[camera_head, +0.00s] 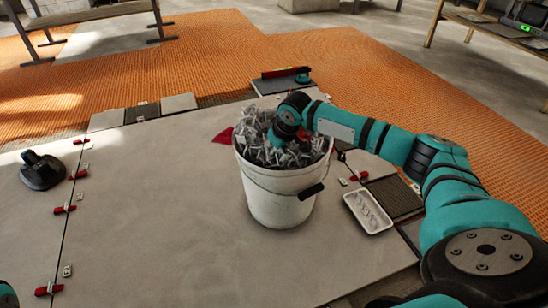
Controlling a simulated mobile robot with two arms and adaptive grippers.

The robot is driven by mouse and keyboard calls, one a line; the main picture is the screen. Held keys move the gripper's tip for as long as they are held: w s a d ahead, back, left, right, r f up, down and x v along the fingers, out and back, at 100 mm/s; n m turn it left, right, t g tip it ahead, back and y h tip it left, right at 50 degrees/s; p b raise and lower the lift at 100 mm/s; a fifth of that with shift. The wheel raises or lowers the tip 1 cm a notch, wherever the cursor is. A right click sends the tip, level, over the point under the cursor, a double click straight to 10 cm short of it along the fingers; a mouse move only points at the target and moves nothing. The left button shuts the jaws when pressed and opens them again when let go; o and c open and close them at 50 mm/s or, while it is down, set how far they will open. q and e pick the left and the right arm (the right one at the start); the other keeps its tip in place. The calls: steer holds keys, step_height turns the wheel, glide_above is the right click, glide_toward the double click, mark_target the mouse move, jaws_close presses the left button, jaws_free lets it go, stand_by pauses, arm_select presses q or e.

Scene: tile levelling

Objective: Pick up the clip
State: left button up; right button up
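Many grey clips (256,128) fill a white bucket (268,203) that stands on the large tiles in the middle of the view. My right arm comes in from the right and reaches over the bucket. Its wrist is at the bucket's mouth, and the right gripper is hidden down among the clips and behind the wrist. I cannot see its fingers or whether it holds a clip. Of my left arm only a small teal piece shows at the bottom left corner; the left gripper is out of view.
Red wedges with clips (65,209) sit along the tile joint at left. A black suction cup tool (42,171) stands at far left. A white tray (367,212) lies right of the bucket. A red level (285,72) lies behind it. Orange matting (230,45) covers the floor beyond.

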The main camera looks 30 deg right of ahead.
jaws_close()
steer(key=shift+r, duration=0.1)
